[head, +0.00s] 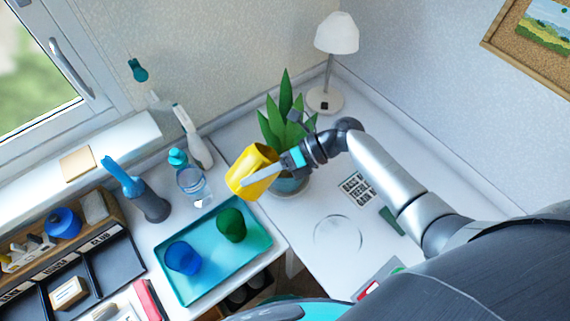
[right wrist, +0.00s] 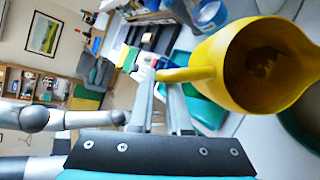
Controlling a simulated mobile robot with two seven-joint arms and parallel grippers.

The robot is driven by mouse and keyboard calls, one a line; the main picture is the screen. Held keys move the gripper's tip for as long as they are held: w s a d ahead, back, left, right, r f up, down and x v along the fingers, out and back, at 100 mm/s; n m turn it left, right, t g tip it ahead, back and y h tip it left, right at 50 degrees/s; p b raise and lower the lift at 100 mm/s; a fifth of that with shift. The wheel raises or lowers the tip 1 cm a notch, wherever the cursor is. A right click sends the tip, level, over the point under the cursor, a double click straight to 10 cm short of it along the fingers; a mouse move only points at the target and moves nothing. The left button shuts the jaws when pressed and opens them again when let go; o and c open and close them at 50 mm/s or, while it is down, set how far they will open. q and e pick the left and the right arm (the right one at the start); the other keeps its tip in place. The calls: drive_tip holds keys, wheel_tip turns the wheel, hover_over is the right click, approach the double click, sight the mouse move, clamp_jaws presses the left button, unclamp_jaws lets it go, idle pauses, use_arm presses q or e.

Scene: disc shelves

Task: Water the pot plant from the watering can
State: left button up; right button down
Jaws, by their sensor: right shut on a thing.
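The yellow watering can (head: 247,163) is held in my right gripper (head: 264,174), in front of and left of the pot plant (head: 275,128). In the head view the can looks tilted. The right wrist view shows the can (right wrist: 225,72) with its wide mouth facing the camera, and the fingers of my right gripper (right wrist: 160,88) at its handle. The plant has long green leaves in a blue-grey pot (head: 291,187), partly hidden by the can and my gripper. I cannot make out the spout or any water flowing. My left gripper is not seen.
A teal tray (head: 212,279) with a blue cup (head: 182,258) and a green cup (head: 231,225) lies below the can. A white lamp (head: 336,35) stands behind.

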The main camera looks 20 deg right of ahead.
drive_tip(key=shift+d+r+b, duration=0.1)
drive_tip(key=shift+d+b, duration=0.2)
drive_tip(key=shift+b, duration=0.1)
drive_tip(key=shift+s+d+y, duration=0.1)
drive_tip(key=shift+s+y, duration=0.05)
drive_tip(key=shift+y, duration=0.15)
drive_tip(key=shift+d+b, duration=0.15)
drive_tip(key=shift+b, duration=0.4)
drive_tip(key=shift+s+d+y+b, duration=0.7)
drive_tip(key=shift+d+y+b, duration=0.15)
drive_tip(key=shift+b, duration=1.25)
